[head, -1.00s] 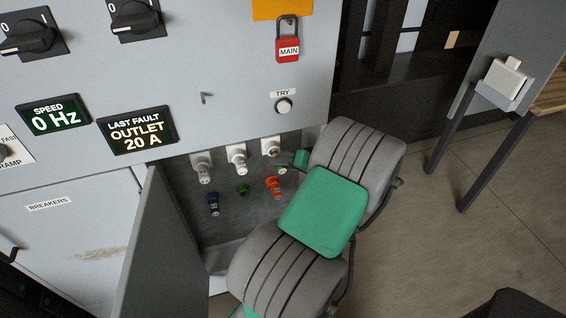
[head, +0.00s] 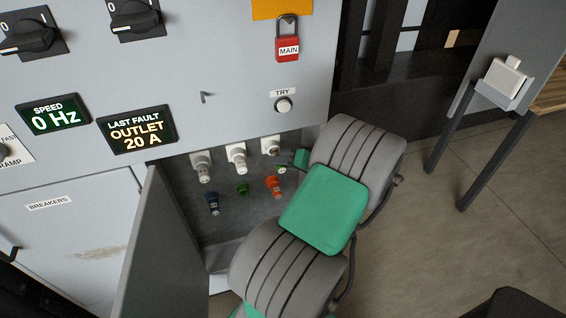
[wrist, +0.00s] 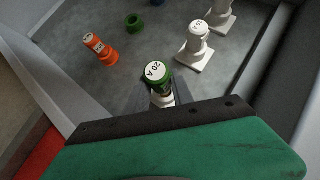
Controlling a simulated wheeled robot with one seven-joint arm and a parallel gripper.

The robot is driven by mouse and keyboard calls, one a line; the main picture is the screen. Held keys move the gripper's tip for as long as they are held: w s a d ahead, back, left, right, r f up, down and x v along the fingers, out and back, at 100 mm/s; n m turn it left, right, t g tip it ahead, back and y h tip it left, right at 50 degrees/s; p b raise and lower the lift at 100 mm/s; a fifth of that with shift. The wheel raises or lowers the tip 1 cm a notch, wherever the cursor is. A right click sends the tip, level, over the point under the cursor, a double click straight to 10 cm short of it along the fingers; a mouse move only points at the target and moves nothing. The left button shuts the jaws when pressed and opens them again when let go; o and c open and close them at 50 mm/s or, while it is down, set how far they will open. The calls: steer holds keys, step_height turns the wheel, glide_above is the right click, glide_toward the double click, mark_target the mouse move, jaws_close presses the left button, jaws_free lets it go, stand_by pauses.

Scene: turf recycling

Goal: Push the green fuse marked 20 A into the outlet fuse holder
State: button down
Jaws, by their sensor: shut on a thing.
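The green fuse (wrist: 156,76), its top marked 20 A, is between the fingers of my gripper (wrist: 161,95) in the wrist view. My gripper is shut on it. The fuse itself is hard to make out there.
Two other white holders (head: 237,158) (head: 203,168) stand to the left. Below them are an orange fuse (head: 274,186), a green ring (head: 242,189) and a blue fuse (head: 213,203). The open cabinet door (head: 160,250) borders the recess on the left. A red MAIN padlock (head: 288,48) hangs above.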

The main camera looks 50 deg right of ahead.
steer(key=shift+w+d+b, duration=0.3)
steer(key=shift+w+d, duration=0.45)
steer(key=shift+w, duration=0.3)
steer(key=c, duration=1)
jaws_free()
steer(key=v, duration=0.7)
steer(key=shift+s+r+b, duration=0.25)
steer(key=shift+s+b, duration=0.05)
steer(key=shift+b, duration=0.05)
steer(key=shift+c, duration=0.5)
